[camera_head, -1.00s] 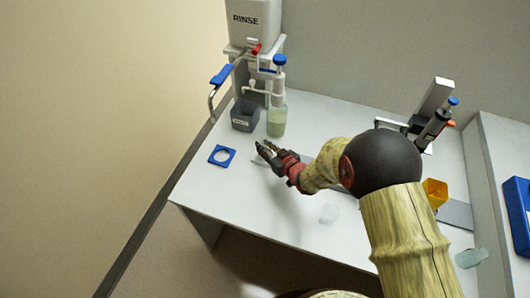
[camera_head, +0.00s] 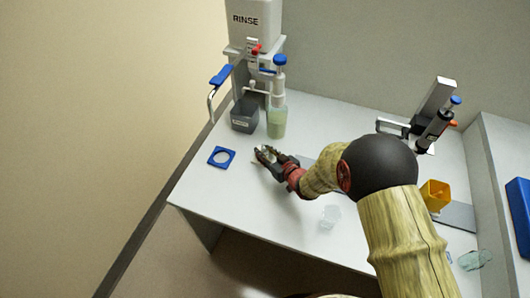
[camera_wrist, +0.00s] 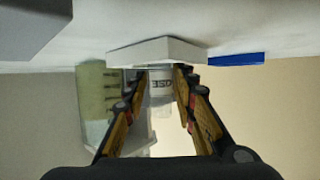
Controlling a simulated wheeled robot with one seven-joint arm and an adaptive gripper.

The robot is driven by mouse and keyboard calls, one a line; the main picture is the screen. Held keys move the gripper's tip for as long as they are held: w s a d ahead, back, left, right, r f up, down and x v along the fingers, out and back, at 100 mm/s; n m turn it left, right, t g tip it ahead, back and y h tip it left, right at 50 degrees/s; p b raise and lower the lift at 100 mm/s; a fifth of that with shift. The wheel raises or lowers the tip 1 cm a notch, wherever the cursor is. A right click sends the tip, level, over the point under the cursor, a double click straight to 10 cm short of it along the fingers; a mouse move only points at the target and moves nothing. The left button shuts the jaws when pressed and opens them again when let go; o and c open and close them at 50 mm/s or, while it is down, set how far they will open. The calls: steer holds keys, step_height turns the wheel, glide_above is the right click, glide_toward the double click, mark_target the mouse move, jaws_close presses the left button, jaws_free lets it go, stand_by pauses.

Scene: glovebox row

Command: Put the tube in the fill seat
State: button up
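My gripper (camera_head: 262,155) is low over the left part of the white table, just right of a blue square frame with a round hole (camera_head: 221,157). I cannot make out for certain which thing is the tube. A small clear vessel (camera_head: 330,217) lies near the table's front edge. Which part is the fill seat is unclear; the blue frame looks empty.
Behind my gripper stand a blue-capped bottle of green liquid (camera_head: 277,122), a grey bin (camera_head: 244,116) and the RINSE tank (camera_head: 254,22). To the right are a yellow cup (camera_head: 435,195), a stand-held device (camera_head: 433,128) and another clear vessel (camera_head: 474,260). The left front tabletop is clear.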

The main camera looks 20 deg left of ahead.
steer(key=p+v, duration=0.3)
steer(key=v, duration=0.9)
steer(key=shift+r+p, duration=0.1)
steer(key=shift+p, duration=0.2)
steer(key=w+d+r+m+t+h, duration=0.15)
steer(key=w+d+r+h, duration=0.4)
steer(key=d+r, duration=0.55)
steer(key=s+d+r+m+h, duration=0.4)
steer(key=s+d+r, duration=0.1)
steer(key=d+r, duration=0.7)
steer(key=s+d+r+m+g, duration=0.2)
steer(key=s+r, duration=0.1)
steer(key=s, duration=0.8)
steer(key=s+d+r+m+g, duration=0.2)
steer(key=s+d+r+g, duration=0.1)
steer(key=s, duration=0.9)
steer(key=shift+s+d+r, duration=0.25)
steer(key=shift+s+r, duration=0.05)
steer(key=shift+r, duration=0.05)
